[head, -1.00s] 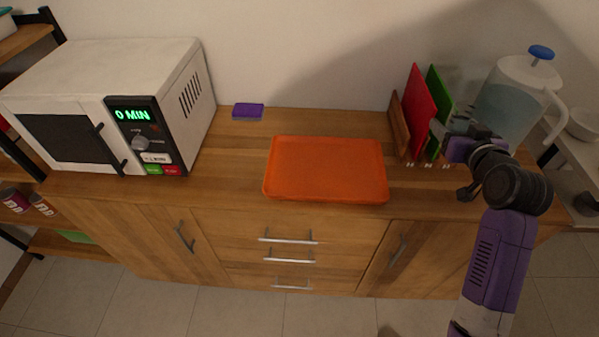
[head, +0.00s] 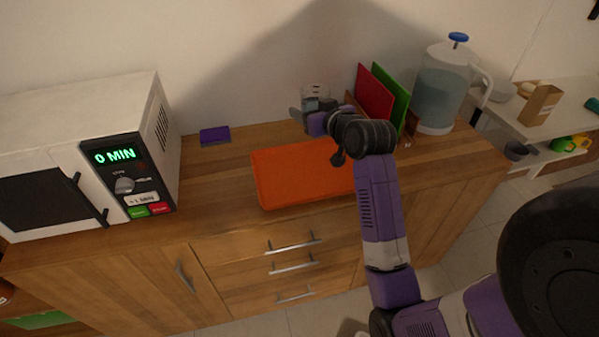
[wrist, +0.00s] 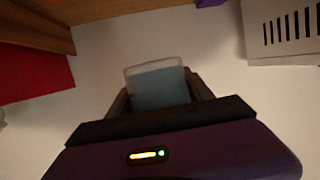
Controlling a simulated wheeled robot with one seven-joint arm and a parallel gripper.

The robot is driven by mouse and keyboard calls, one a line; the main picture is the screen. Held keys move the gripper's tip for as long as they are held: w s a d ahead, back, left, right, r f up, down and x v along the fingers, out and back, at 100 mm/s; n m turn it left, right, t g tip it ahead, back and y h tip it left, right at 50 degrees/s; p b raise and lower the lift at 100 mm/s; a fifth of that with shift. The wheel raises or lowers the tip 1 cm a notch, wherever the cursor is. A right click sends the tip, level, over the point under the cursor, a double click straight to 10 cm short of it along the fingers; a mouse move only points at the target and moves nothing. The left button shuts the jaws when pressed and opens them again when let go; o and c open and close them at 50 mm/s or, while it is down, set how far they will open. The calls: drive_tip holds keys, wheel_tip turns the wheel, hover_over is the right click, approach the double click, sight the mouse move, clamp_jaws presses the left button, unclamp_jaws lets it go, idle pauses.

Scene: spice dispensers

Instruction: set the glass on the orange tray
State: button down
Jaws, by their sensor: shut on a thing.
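The orange tray (head: 285,185) lies flat on the wooden counter, its right part hidden behind my arm. My gripper (head: 309,108) is shut on the clear glass (head: 316,92), above the counter around the tray's back right edge. In the wrist view the glass (wrist: 157,84) sits between the two fingers (wrist: 160,100) and looks blue-grey inside. I cannot tell exactly how high the glass is above the tray. The left part of the tray is bare.
A white microwave (head: 125,100) stands at left, with a purple sponge (head: 215,135) beside it. A red board (head: 375,92) and a green board (head: 397,95) stand in a rack close to the right of my gripper. A water jug (head: 440,90) stands farther right.

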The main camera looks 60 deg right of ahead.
sight(308, 173)
wheel_tip(308, 173, down, 19)
drive_tip(key=shift+f+b, duration=0.2)
drive_tip(key=shift+b, duration=0.25)
drive_tip(key=shift+f, duration=0.2)
drive_tip(key=shift+c, duration=2.1)
unclamp_jaws()
